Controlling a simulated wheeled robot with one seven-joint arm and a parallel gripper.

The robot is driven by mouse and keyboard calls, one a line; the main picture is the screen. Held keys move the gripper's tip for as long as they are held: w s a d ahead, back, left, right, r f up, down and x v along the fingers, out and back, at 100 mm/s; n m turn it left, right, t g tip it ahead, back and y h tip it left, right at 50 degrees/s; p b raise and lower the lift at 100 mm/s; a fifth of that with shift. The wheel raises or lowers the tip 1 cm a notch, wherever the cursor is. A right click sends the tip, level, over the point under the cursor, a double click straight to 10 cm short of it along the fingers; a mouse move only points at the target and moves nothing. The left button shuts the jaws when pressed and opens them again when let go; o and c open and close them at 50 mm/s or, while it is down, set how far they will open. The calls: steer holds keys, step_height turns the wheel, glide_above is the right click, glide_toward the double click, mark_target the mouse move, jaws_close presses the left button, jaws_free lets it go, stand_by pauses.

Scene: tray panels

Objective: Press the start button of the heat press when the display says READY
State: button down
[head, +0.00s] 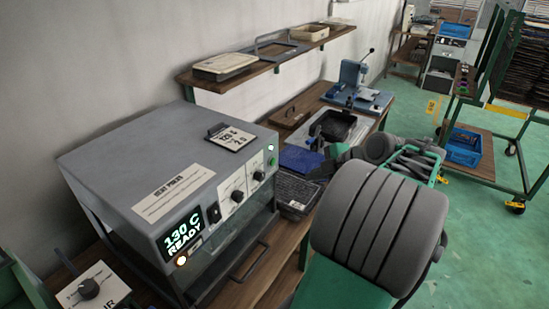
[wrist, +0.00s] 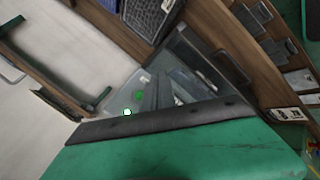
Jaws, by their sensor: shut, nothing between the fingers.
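The heat press (head: 120,165) is a grey box at the left of the head view. Its lit display (head: 182,235) reads 130 C READY. A green button (head: 273,161) sits at the right end of its front panel, with a pale lit lamp (head: 270,148) just above it. In the wrist view the green button (wrist: 139,95) and the bright lamp (wrist: 127,112) show near the middle. My gripper (wrist: 160,84) is shut and empty, its grey fingers just right of the button in that picture; I cannot tell if they touch anything. My arm hides much of the head view's centre.
The press stands on a wooden bench with a black tray (head: 297,190) and a blue item (head: 300,160) beyond it. A shelf (head: 265,66) runs along the wall. Green floor is open at right.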

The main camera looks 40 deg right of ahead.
mark_target(273, 162)
steer(key=shift+w, duration=0.1)
steer(key=w+a, duration=0.3)
steer(key=w, duration=0.5)
stand_by(0.3)
stand_by(0.4)
steer(key=shift+w+f, duration=0.1)
stand_by(1.3)
steer(key=shift+w+a+b, duration=0.15)
steer(key=shift+w+b, duration=0.2)
steer(key=shift+b, duration=0.1)
